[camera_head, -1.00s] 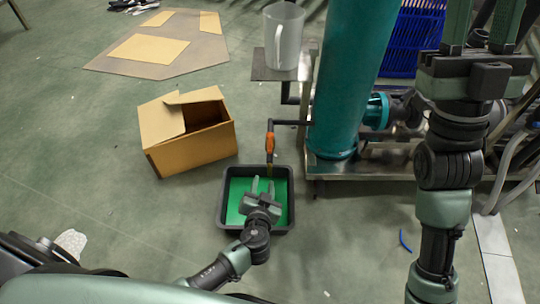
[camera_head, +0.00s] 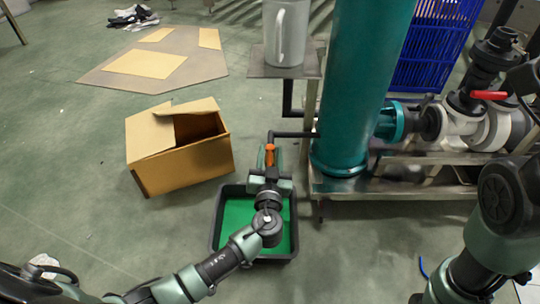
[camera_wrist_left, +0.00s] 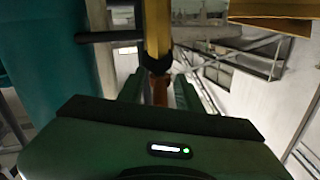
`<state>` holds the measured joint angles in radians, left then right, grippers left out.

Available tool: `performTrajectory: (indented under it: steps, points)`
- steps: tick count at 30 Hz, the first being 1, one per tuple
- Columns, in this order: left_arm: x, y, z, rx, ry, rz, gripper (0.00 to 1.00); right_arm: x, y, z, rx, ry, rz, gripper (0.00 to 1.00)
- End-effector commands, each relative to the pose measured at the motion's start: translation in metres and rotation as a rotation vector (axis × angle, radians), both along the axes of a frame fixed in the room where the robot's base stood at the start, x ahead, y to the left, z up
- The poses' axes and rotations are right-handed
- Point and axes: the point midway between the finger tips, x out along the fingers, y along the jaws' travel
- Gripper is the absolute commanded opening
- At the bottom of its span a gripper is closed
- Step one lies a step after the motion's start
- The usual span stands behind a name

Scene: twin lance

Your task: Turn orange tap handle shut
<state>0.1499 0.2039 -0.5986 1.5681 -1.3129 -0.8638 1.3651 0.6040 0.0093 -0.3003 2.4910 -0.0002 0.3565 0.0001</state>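The orange tap handle (camera_head: 269,154) sits on a thin dark pipe (camera_head: 292,134) that comes from the teal column. My left gripper (camera_head: 270,160) is at the handle, pointing away from me, with one finger on each side of it. In the left wrist view the handle (camera_wrist_left: 159,92) shows between the two fingers, below a yellow tap body (camera_wrist_left: 157,35). The fingers stand apart, with narrow gaps beside the handle; contact is not clear. My right arm is at the lower right of the head view, and its gripper is out of view.
A black tray (camera_head: 216,225) with a green bottom stands below the tap. An open cardboard box (camera_head: 185,168) is to its left. The teal column (camera_head: 355,100), a metal stand and a grey jug (camera_head: 287,35) are close by.

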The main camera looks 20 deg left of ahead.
Motion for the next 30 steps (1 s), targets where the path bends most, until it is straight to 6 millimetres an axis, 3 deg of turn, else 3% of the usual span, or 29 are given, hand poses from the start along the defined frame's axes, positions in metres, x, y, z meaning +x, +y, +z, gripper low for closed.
performTrajectory:
  steps: [9,10,13,14,30]
  points:
    - [0.0048,0.0016,0.0000,0.000,0.001,0.000,0.35,-0.0013,0.0003,0.0006,-0.001,-0.003,-0.001,0.35]
    - [0.0048,0.0017,0.0000,0.000,0.001,0.000,0.32,-0.0013,0.0003,0.0006,-0.001,-0.002,0.000,0.35]
    - [0.0047,0.0017,-0.0001,0.000,0.001,0.000,0.04,-0.0011,0.0003,0.0005,-0.001,-0.002,0.000,0.35]
    - [0.0046,0.0018,-0.0001,0.001,0.001,0.001,0.00,-0.0011,0.0003,0.0005,-0.001,-0.002,0.000,0.35]
    - [0.0043,0.0030,-0.0005,0.003,0.002,0.004,0.00,-0.0012,0.0002,0.0005,0.000,-0.002,0.000,0.35]
